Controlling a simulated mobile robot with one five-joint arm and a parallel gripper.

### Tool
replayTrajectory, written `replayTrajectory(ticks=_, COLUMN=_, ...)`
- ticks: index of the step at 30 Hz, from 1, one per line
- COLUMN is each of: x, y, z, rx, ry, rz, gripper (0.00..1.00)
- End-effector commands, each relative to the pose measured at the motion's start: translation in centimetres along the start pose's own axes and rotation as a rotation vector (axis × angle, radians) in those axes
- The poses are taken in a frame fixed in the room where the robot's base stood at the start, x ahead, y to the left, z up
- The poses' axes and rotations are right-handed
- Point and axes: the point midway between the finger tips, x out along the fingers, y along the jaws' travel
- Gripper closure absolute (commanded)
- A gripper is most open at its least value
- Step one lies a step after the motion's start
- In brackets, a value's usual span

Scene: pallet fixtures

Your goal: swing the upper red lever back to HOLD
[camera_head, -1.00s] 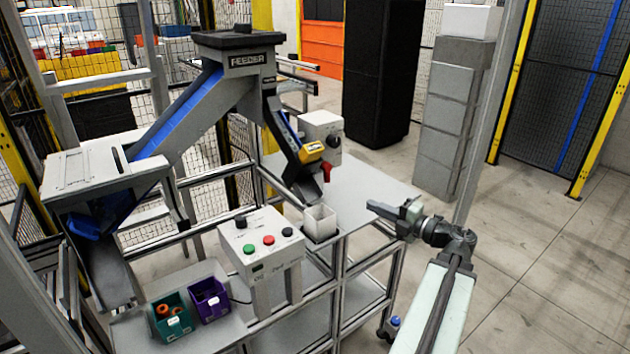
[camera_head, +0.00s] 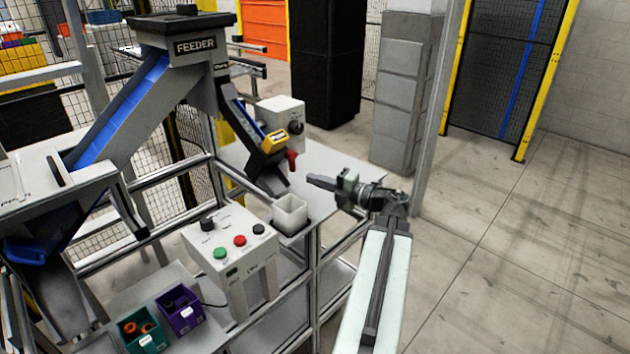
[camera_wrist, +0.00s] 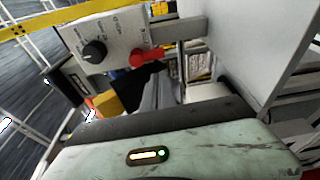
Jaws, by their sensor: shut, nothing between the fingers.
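A red lever (camera_head: 292,160) hangs at the lower front of a white box with a dark knob (camera_head: 281,115), beside the feeder's chute end. It also shows in the wrist view as a red lever (camera_wrist: 147,56) with a round hub, next to the black knob (camera_wrist: 94,51). The labels there are too small to read surely. I see only one red lever. My gripper (camera_head: 310,180) is shut and empty, pointing left, a little right of and below the lever in the head view. I see no contact. In the wrist view its housing (camera_wrist: 180,150) fills the bottom.
The feeder's chute (camera_head: 240,115) with a yellow block (camera_head: 275,141) ends above a white open bin (camera_head: 290,214). A button box (camera_head: 230,245) stands in front, with teal (camera_head: 144,335) and purple (camera_head: 180,310) bins beside it. Clear floor lies to the right.

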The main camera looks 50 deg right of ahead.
Motion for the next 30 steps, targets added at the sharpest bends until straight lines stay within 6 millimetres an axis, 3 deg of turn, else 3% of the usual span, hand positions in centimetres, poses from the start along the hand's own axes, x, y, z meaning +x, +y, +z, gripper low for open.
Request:
replayTrajectory(ticks=3, x=2.6, y=0.0, z=0.0, rx=0.0, ry=0.004, rz=0.0, gripper=1.0)
replayTrajectory(ticks=10, x=5.9, y=0.0, z=-0.1, rx=0.0, ry=0.003, rz=0.0, gripper=1.0)
replayTrajectory(ticks=22, x=7.0, y=0.0, z=-0.7, rx=0.0, ry=0.009, rz=0.0, gripper=1.0)
replayTrajectory(ticks=30, x=6.7, y=0.0, z=0.0, rx=-0.032, ry=0.003, rz=-0.008, gripper=1.0)
